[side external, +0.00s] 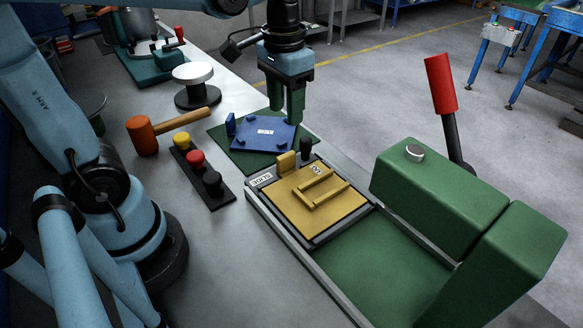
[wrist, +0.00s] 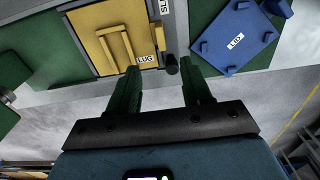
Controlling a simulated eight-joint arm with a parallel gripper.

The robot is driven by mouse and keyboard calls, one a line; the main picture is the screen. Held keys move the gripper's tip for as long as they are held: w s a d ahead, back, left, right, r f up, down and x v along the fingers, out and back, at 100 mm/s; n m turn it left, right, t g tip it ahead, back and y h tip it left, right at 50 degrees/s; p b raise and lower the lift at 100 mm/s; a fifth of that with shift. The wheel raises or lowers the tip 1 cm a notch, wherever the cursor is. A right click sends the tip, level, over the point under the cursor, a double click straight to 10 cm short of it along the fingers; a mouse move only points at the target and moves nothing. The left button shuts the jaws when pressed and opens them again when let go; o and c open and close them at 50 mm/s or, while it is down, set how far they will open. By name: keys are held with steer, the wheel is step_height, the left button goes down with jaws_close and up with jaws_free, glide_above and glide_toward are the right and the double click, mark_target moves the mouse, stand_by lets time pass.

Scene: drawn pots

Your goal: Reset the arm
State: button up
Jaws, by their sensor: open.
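My gripper (side external: 289,112) hangs over the far edge of the bench with its two green fingers pointing down. In the wrist view my gripper (wrist: 162,88) shows its fingers apart with nothing between them. A blue plate (side external: 265,134) with a white label lies on a green mat beside the gripper; it also shows in the wrist view (wrist: 232,45). A yellow plate (side external: 330,215) with raised bars sits in a dark frame in front; in the wrist view (wrist: 90,30) its label reads LUG. A black knob (side external: 306,148) stands between the two plates.
A green press (side external: 440,200) with a red-handled lever (side external: 440,85) stands at right. A button strip (side external: 195,165), an orange mallet (side external: 143,135) and a white-topped stand (side external: 194,75) are on the bench at left. Open floor lies beyond the bench.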

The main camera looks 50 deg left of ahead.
steer(key=shift+s+d+f+t, duration=0.1)
steer(key=shift+s+f+t, duration=0.4)
steer(key=shift+t, duration=0.65)
steer(key=shift+s+d+f+t, duration=0.1)
steer(key=shift+s+f+t, duration=0.35)
steer(key=shift+t, duration=0.75)
steer(key=shift+s+d+f+t, duration=0.1)
steer(key=shift+s+f+t, duration=0.4)
steer(key=shift+t, duration=0.65)
